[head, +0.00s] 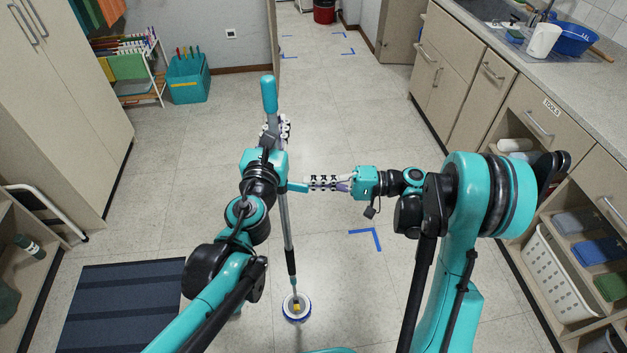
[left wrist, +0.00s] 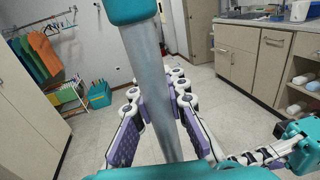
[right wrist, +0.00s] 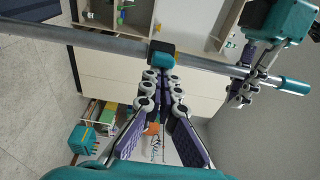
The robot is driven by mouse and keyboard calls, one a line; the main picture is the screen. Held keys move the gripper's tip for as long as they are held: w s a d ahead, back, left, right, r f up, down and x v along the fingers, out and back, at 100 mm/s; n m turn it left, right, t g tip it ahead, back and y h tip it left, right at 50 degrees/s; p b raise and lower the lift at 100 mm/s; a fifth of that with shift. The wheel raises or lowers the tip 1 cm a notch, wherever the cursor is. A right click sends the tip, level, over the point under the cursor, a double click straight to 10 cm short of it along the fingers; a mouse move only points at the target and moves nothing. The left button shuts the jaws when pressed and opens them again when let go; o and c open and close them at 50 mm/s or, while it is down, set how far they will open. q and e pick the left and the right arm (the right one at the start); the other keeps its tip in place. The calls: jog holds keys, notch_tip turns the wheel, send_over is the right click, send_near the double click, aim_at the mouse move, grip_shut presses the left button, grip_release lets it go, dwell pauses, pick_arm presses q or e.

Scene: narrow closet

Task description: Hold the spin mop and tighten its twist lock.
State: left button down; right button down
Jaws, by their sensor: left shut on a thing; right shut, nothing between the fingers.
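The spin mop stands nearly upright, with a grey pole (head: 284,225), a teal top grip (head: 269,95) and a round blue-and-white head (head: 296,308) on the floor. My left gripper (head: 273,130) is shut on the upper pole; the left wrist view shows the pole (left wrist: 163,100) between its purple pads. The twist lock (right wrist: 162,56), a teal and black collar, sits on the pole below that grip. My right gripper (right wrist: 163,78) is shut and empty, its fingertips close beside the collar. Whether they touch it I cannot tell.
Counters with a sink and open shelves line the right, with a white basket (head: 556,275) low down. Tall cabinets (head: 70,90) stand left. A dark striped mat (head: 120,305) lies front left and a teal bin (head: 188,78) stands at the back. The middle floor is clear.

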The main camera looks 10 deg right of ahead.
jog(key=shift+s+m+t, duration=0.3)
jog(key=shift+m+t, duration=0.1)
jog(key=shift+t, duration=0.1)
jog(key=s+a, duration=0.3)
jog(key=s, duration=0.2)
dwell(0.5)
jog(key=shift+s, duration=0.1)
jog(key=s+d, duration=0.8)
jog(key=shift+s, duration=0.15)
jog(key=shift+d, duration=0.1)
dwell(0.3)
